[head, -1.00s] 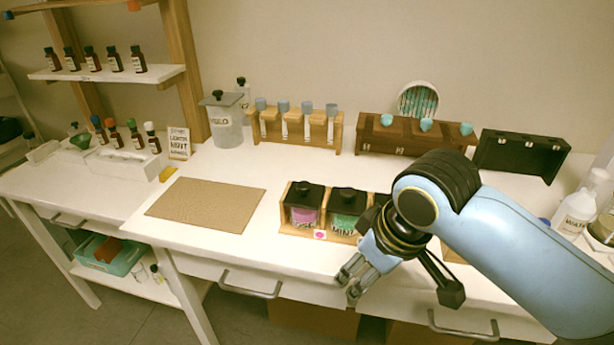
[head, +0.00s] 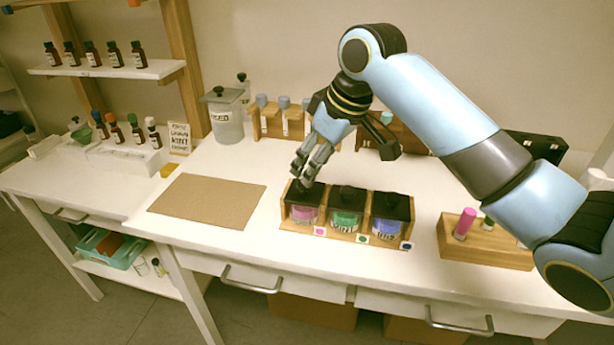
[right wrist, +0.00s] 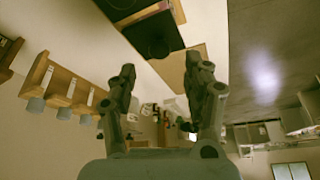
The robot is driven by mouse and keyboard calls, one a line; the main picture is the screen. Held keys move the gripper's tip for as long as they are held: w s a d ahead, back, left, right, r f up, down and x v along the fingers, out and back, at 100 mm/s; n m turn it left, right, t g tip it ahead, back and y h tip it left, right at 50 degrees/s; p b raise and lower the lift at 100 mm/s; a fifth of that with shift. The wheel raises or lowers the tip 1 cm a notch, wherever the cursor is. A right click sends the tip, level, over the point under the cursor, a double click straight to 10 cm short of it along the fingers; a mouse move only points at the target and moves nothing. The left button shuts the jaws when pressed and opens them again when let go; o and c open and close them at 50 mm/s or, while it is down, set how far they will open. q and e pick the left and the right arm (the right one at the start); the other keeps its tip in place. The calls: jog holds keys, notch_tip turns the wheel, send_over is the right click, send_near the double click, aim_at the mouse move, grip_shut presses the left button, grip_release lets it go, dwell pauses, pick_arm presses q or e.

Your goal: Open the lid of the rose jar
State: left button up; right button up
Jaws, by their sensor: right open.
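The rose jar (head: 304,214), with pink contents, stands at the left end of a wooden holder (head: 340,239). Its black lid (head: 302,196) is on, and its knob is partly hidden by my fingers. The lid nearest the mat in the right wrist view (right wrist: 153,36) seems to be this one. My right gripper (head: 345,162) is open and empty; one finger side appears just above or behind the rose lid, and contact cannot be told. Its spread fingers also show in the right wrist view (right wrist: 160,70). My left gripper is not in view.
A green jar (head: 345,220) and a blue jar (head: 388,228), both lidded in black, share the holder. A tan mat (head: 207,202) lies to the left. Racks with grey-topped vials (head: 284,103) stand behind. A wooden block (head: 485,250) with a pink bottle is on the right.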

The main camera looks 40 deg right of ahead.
aim_at(305, 188)
jog(key=x, duration=0.5)
jog(key=shift+c, duration=0.3)
grip_shut()
